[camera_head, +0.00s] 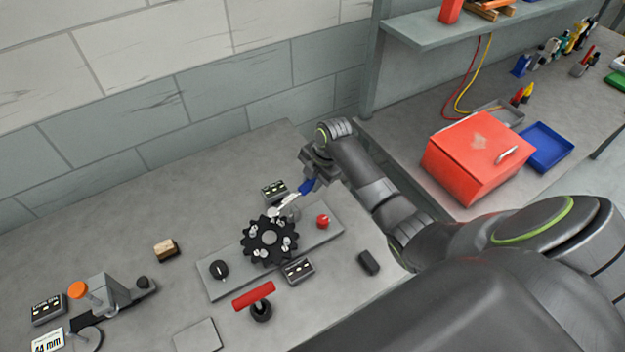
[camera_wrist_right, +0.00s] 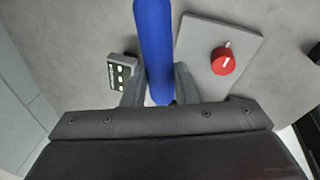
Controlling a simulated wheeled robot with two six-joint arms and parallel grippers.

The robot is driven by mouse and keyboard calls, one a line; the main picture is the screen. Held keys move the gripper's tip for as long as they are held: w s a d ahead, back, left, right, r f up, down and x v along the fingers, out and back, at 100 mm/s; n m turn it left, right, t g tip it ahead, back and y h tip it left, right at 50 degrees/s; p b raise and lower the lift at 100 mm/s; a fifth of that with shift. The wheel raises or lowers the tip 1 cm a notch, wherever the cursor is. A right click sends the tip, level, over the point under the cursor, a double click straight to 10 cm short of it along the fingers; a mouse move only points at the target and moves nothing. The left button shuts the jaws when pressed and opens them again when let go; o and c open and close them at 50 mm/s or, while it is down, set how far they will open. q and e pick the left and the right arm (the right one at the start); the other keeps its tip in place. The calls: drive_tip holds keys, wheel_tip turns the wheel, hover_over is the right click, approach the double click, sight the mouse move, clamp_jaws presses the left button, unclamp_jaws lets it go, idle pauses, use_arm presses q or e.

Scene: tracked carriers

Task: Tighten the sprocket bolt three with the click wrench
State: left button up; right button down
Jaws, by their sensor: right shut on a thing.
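My right gripper (camera_head: 309,177) is shut on the blue handle of the click wrench (camera_head: 307,187). In the right wrist view the blue handle (camera_wrist_right: 154,45) runs up between the two fingers (camera_wrist_right: 158,88). In the head view the wrench's silver end points down-left to the upper right edge of the black sprocket (camera_head: 258,246). I cannot tell whether its head sits on a bolt. Several pale bolts show on the sprocket face, but their numbers are too small to read surely. The sprocket lies on a grey plate (camera_head: 215,286). My left gripper is not in view.
Small display boxes stand behind (camera_head: 274,190) and in front (camera_head: 298,271). A red-handled tool (camera_head: 254,296) lies in front. A red toolbox (camera_head: 475,160) stands right.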

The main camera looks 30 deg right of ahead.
drive_tip(key=shift+r, duration=1.8)
